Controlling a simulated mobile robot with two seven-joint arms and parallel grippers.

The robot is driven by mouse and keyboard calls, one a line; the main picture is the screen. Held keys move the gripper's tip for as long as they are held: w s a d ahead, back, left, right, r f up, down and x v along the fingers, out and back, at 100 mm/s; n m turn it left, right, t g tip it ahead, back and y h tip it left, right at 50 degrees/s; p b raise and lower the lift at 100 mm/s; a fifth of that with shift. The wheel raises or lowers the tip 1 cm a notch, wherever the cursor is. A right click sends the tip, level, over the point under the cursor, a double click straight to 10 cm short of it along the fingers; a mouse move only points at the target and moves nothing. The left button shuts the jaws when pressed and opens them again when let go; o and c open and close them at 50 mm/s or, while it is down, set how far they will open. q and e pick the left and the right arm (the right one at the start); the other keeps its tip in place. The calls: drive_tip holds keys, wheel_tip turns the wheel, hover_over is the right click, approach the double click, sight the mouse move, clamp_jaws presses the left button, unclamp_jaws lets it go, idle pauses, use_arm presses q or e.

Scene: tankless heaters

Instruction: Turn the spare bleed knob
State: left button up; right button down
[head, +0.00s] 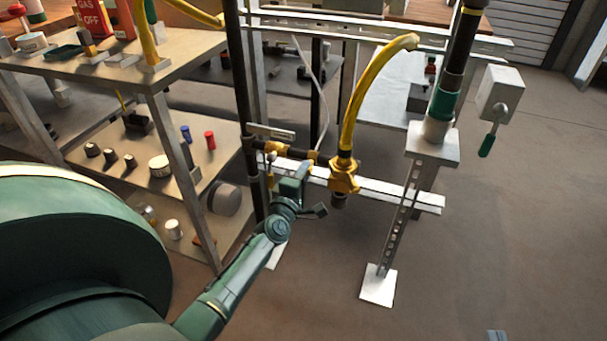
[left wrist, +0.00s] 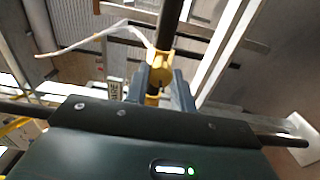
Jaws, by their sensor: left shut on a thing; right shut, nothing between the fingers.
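My left gripper (head: 290,188) is at the pipework in the middle of the head view, just left of the yellow valve (head: 343,178). In the left wrist view its two dark fingers (left wrist: 162,76) stand on either side of a small yellow fitting (left wrist: 159,60) on a dark pipe and are shut on it. This fitting appears to be the bleed knob, but its shape is mostly hidden between the fingers. In the head view my gripper hides the gripped part. My right gripper is not in view.
A dark upright pipe (head: 242,90) stands just left of my gripper. A yellow hose (head: 358,90) rises from the valve. A shelf unit (head: 180,64) with knobs and jars is at left. A stand (head: 432,145) and a lever box (head: 500,95) are at right.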

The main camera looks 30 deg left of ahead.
use_arm(q)
drive_tip(key=o, duration=1)
use_arm(e)
drive_tip(key=shift+r, duration=0.15)
use_arm(q)
drive_tip(key=p+v, duration=0.2)
drive_tip(key=v, duration=1.1)
use_arm(e)
drive_tip(key=shift+d+m+g+h, duration=0.4)
drive_tip(key=shift+m+g+h, duration=0.1)
drive_tip(key=shift+g, duration=0.3)
use_arm(q)
drive_tip(key=shift+d, duration=0.1)
